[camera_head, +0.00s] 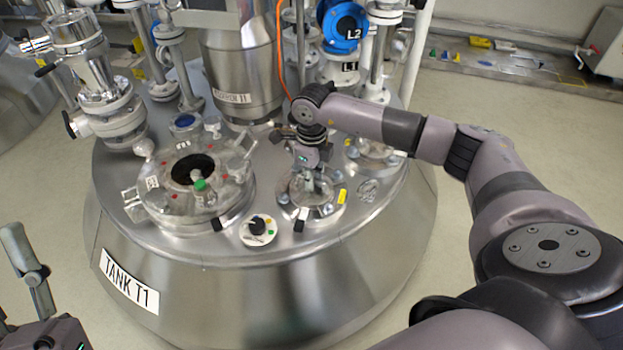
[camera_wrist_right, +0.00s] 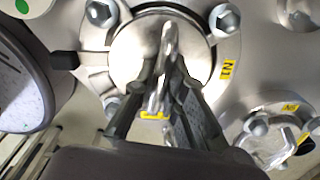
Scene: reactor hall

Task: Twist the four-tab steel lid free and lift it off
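The steel lid is a round, shiny disc with an upright bar handle, seen in the right wrist view (camera_wrist_right: 128,52). It sits on a bolted flange on top of the tank, beside a yellow N1 label. My right gripper (camera_wrist_right: 163,72) points down at it, its two fingers closed in on either side of the bar. In the head view the right gripper (camera_head: 312,180) stands over this port and hides much of the lid; the tabs cannot be made out clearly. My left gripper (camera_head: 30,262) is partly in view at the lower left, away from the tank; its opening is unclear.
Tank T1 (camera_head: 200,290) fills the middle. A larger round hatch (camera_head: 180,212) with a dark window lies left of the port, and a small white dial (camera_head: 258,229) in front. Pipes and a blue valve (camera_head: 343,27) stand behind. Another bolted port (camera_wrist_right: 275,135) is close by.

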